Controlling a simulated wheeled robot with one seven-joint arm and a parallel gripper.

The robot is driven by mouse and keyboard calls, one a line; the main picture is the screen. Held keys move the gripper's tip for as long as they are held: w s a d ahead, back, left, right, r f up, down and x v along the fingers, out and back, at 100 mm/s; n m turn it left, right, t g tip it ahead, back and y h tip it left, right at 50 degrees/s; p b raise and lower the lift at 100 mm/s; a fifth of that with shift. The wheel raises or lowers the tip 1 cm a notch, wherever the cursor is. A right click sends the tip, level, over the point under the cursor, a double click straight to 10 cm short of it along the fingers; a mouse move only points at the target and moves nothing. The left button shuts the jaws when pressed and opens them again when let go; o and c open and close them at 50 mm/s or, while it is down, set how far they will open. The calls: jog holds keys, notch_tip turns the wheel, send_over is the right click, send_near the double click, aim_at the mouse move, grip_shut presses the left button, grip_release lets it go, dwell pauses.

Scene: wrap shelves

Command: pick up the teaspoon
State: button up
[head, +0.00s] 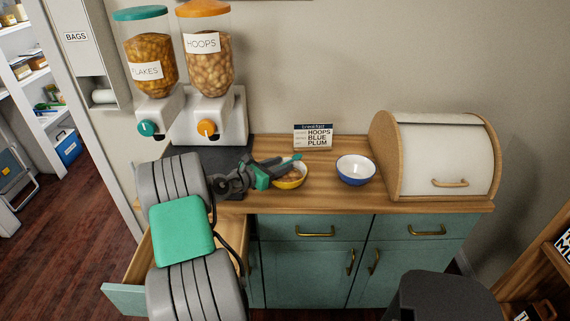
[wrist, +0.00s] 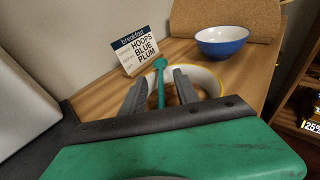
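The teal teaspoon (head: 295,158) shows as a thin handle with a rounded end at the yellow bowl (head: 292,184) on the counter. In the wrist view the teaspoon (wrist: 160,82) runs between my two grey fingers, its rounded end pointing away from me. My gripper (head: 281,168) is low over the left side of the yellow bowl. In the wrist view my gripper (wrist: 160,76) is open, with a gap on each side of the spoon. The bowl (wrist: 212,84) is partly hidden behind the right finger. The spoon's lower part is hidden.
A breakfast sign (head: 313,137) stands behind. Cereal dispensers (head: 208,110) are at left. An open drawer (head: 127,298) juts out below my arm.

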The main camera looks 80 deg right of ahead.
jog(key=shift+c, duration=0.3)
grip_shut()
dwell(0.3)
